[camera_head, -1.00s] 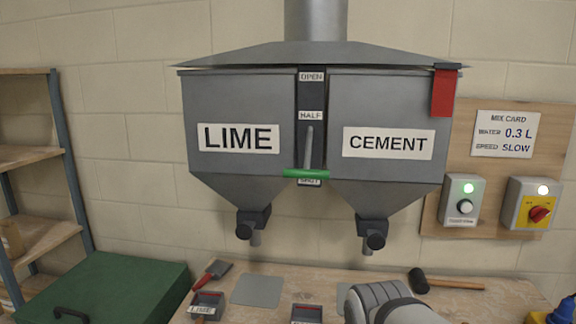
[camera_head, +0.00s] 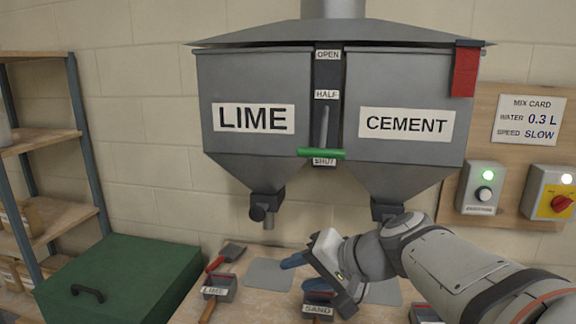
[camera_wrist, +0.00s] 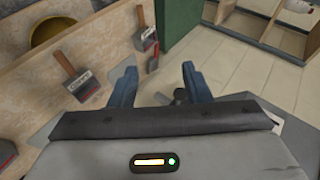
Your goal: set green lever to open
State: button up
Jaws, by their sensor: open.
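The green lever (camera_head: 321,154) is a green crossbar on a grey stem, in a dark slot between the LIME hopper (camera_head: 252,88) and the CEMENT hopper (camera_head: 415,95). It sits at the bottom of the slot, by the SHUT label; the HALF and OPEN labels are above it. My gripper (camera_head: 300,272) is below and in front of the hoppers, low over the bench and apart from the lever. Its blue fingers are spread and empty, and they also show in the wrist view (camera_wrist: 158,90). The lever is not in the wrist view.
Labelled scoops, including LIME (camera_head: 218,288) and SAND (camera_head: 318,311), lie on the bench (camera_head: 240,300). A green lidded box (camera_head: 120,275) stands at left beside shelves (camera_head: 40,140). Switch boxes (camera_head: 483,187) and a mix card are on the right board. Space before the hoppers is clear.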

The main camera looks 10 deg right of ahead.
jog(key=w+d+r+m+t+y, duration=0.2)
jog(key=w+r+t, duration=0.2)
jog(key=w+r, duration=0.2)
jog(key=m+t+b, duration=0.2)
jog(key=m+t, duration=0.2)
jog(key=t, duration=0.2)
send_near(326, 156)
jog(key=f+x, duration=0.1)
jog(key=x, duration=0.3)
jog(key=shift+w+a+r+h+p, duration=0.1)
jog(key=shift+r+h+p, duration=0.05)
jog(key=shift+r, duration=0.2)
jog(key=shift+w+a+r+h+p, duration=0.1)
jog(key=shift+a+r+h+p, duration=0.05)
jog(key=shift+r, duration=0.2)
jog(key=p+x, duration=0.1)
jog(key=x, duration=0.6)
jog(key=shift+p, duration=0.4)
jog(key=shift+c, duration=0.3)
grip_shut()
jog(key=shift+f, duration=0.1)
